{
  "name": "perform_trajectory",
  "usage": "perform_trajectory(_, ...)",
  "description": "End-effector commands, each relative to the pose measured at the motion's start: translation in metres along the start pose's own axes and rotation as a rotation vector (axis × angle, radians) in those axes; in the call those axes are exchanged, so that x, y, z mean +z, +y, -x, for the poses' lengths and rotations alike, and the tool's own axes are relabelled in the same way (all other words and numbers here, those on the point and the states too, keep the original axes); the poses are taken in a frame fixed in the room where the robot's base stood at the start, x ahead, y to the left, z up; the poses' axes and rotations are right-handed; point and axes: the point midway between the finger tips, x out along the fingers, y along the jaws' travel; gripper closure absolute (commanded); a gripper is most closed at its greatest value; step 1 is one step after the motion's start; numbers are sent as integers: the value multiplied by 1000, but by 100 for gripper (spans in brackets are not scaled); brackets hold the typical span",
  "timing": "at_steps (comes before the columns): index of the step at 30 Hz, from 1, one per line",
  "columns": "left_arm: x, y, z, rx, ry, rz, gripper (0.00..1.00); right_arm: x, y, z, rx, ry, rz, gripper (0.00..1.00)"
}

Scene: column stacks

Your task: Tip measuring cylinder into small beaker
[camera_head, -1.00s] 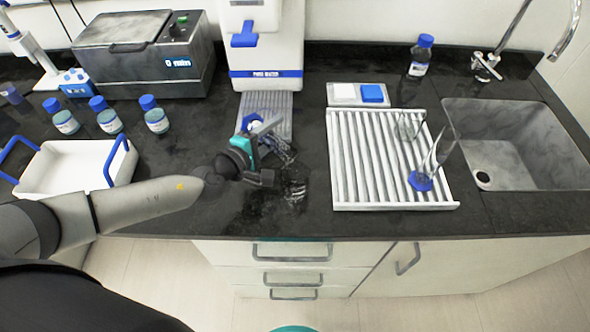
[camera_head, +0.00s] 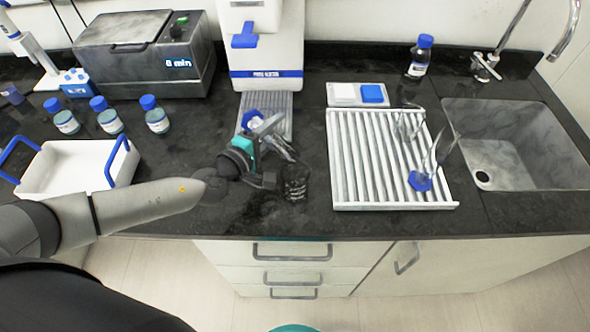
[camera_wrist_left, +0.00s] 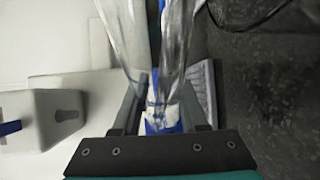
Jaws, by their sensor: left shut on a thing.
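My left gripper (camera_head: 264,140) is shut on a clear measuring cylinder and holds it above the counter. The cylinder's blue-rimmed base (camera_head: 253,120) points up and away to the left. Its clear tube (camera_head: 282,148) slopes down to the right. A small clear beaker (camera_head: 296,189) stands on the counter, just below the tube's lower end; whether they touch is hard to tell. In the left wrist view the tube (camera_wrist_left: 172,50) runs between my fingers (camera_wrist_left: 160,100), with blue of the base low down. Any liquid is not clear. My right gripper is not in view.
A white drying rack (camera_head: 340,165) to the right holds another blue-based cylinder (camera_head: 420,181) and a glass beaker (camera_head: 408,126). A sink (camera_head: 500,160) lies beyond it. A white dispenser (camera_head: 265,60) stands behind. A white tray (camera_head: 70,175) and several blue-capped bottles (camera_head: 157,118) are left.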

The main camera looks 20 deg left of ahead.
Motion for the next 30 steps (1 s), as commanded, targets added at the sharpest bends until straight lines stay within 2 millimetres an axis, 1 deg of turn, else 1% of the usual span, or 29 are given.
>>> perform_trajectory(20,1,8,1,29,10,-67,100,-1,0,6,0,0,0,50)
perform_trajectory(30,-2,12,-1,39,12,-87,100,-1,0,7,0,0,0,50)
